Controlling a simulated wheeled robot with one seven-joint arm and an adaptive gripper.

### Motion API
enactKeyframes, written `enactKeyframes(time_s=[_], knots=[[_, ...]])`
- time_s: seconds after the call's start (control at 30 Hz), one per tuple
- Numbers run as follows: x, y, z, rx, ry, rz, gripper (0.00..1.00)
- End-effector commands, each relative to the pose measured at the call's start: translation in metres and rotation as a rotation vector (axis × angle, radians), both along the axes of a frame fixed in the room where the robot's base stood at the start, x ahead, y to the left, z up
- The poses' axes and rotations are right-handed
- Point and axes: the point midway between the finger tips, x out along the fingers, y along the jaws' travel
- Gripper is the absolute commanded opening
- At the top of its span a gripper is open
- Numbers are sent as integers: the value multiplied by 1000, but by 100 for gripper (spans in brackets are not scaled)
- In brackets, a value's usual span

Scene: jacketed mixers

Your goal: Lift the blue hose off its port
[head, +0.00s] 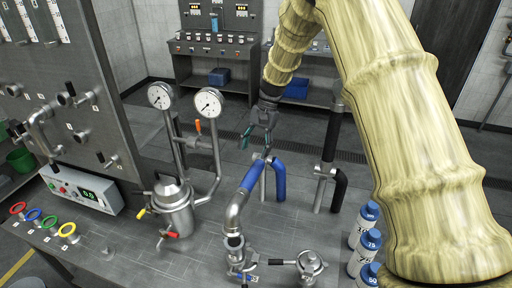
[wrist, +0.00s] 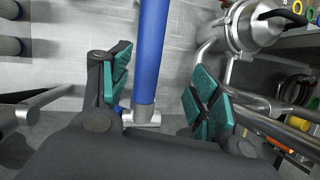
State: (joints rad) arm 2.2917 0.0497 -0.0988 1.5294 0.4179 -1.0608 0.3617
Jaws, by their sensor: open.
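The blue hose (head: 279,181) stands at the middle of the bench. Its blue sleeve bends over and joins a silver elbow pipe that comes down to a metal fitting (head: 235,243) at the bench front. My gripper (head: 257,142) is above the hose's top bend, pointing down, open and empty. In the wrist view the blue hose (wrist: 152,50) runs down between the two teal-padded fingers (wrist: 163,95), nearer the left one, and ends at a silver fitting (wrist: 141,117). A gap shows on both sides. I cannot tell whether the hose lies at fingertip depth.
A black hose (head: 340,187) stands right of the blue one. A jacketed vessel (head: 174,207) and two gauges (head: 208,101) on pipes are to the left. Blue-capped bottles (head: 363,225) stand at the right, below my arm. Coloured rings (head: 34,214) lie at the far left.

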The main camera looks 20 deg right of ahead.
Motion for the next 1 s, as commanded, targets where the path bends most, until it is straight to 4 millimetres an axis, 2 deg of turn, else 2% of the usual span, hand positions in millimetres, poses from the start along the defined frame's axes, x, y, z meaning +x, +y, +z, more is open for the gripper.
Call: enactKeyframes(time_s=[0.13, 0.27, 0.7, 1.0], knots=[[1, -2, 5, 0, -1, 0, 62], [5, -7, 18, 0, -3, 0, 62], [20, -33, 88, 1, -2, -1, 62], [24, -41, 109, 1, -1, 0, 62]])
